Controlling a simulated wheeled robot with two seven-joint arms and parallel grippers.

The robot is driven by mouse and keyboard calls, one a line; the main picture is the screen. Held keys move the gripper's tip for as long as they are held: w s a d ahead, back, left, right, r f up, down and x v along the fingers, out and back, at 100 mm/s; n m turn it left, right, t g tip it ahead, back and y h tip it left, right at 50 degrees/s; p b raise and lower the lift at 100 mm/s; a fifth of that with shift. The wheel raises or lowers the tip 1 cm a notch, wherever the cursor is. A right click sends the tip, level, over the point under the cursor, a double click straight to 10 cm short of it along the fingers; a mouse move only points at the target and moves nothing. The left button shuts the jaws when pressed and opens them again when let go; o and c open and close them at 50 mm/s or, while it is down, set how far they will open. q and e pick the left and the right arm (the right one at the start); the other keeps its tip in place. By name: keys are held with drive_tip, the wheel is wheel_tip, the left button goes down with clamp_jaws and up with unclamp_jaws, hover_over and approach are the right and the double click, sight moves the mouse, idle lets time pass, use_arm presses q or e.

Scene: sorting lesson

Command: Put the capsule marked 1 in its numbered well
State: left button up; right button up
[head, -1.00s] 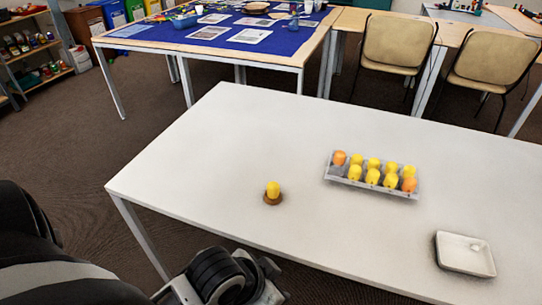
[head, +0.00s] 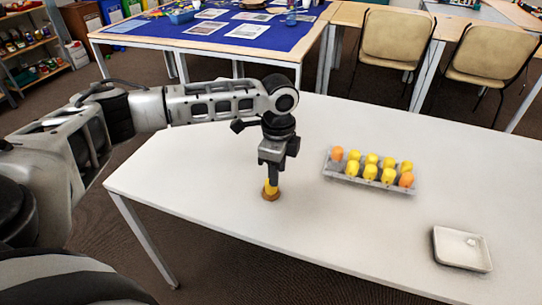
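A yellow capsule (head: 271,188) stands upright on a small round brown base (head: 271,196) on the white table. My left gripper (head: 270,178) points straight down over it, its fingers at the capsule's upper part. The capsule's top is hidden, and I cannot tell whether the fingers are closed on it. A grey rack (head: 372,187) to the right holds two rows of yellow and orange capsules. Its front-left well (head: 334,169) looks empty. Any numbers are too small to read. My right gripper is not in view.
A white square tray (head: 463,263) with a small pale item in it lies at the table's right front. The white table (head: 210,165) is clear between the capsule and the rack. A blue-topped table and two chairs stand behind.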

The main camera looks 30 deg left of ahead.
sight(271, 189)
use_arm(q)
drive_tip(key=shift+w+a+r, duration=0.2)
drive_tip(key=shift+a+r, duration=0.15)
drive_tip(key=shift+a, duration=0.15)
drive_tip(key=shift+w+a+r, duration=0.15)
drive_tip(key=shift+a+r, duration=0.15)
drive_tip(key=shift+a, duration=0.15)
drive_tip(key=shift+w+a, duration=0.1)
drive_tip(key=shift+a, duration=0.15)
drive_tip(key=shift+f+b, duration=0.25)
drive_tip(key=shift+b, duration=0.4)
wheel_tip(271, 189, down, 4)
drive_tip(key=b, duration=0.5)
drive_tip(key=shift+f, duration=1.05)
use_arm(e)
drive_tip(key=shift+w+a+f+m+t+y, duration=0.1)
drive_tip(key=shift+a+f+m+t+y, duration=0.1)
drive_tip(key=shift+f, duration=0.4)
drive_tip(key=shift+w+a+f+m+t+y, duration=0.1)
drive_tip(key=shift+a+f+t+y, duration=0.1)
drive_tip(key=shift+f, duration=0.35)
